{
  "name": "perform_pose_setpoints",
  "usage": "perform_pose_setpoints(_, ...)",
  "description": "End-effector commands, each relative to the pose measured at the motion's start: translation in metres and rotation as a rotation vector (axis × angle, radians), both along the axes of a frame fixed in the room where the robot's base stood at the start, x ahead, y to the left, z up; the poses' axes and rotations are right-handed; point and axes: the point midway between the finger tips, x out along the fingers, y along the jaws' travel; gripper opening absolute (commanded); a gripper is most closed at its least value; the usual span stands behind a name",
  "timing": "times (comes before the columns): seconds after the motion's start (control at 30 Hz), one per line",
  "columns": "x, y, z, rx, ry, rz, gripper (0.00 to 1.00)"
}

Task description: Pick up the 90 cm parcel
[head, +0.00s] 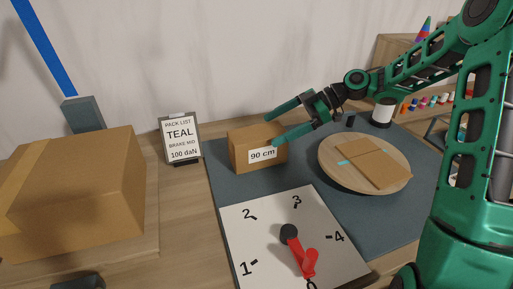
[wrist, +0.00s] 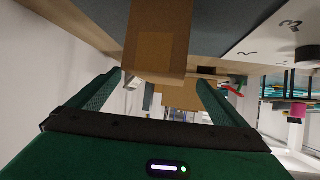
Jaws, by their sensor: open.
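The 90 cm parcel (head: 243,150) is a small brown cardboard box with a white "90 cm" label on its front, standing upright on the blue-grey mat. My gripper (head: 271,130) is open and reaches in from the right at the parcel's upper part. One finger shows behind its top and the other in front of its upper right. In the wrist view the parcel (wrist: 160,40) lies ahead, between the lines of the two open fingers (wrist: 159,77). Nothing is held. I cannot tell whether a finger touches the parcel.
A dial board (head: 255,215) with a red pointer (head: 300,257) lies in front. A round wooden board (head: 335,172) with flat cardboard (head: 370,160) is to the right. A "TEAL" pack list sign (head: 180,138) and a large carton (head: 85,190) stand left. The mat (head: 225,185) is bare around the parcel.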

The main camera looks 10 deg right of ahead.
Motion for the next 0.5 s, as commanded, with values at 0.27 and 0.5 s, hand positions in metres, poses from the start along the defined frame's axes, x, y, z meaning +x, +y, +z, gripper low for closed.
perform_pose_setpoints(0.27, -0.002, 0.034, -0.014, 0.000, 0.001, 0.003, 0.97)
perform_pose_setpoints(0.5, -0.002, 0.037, -0.016, 0.000, 0.000, 0.002, 0.97)
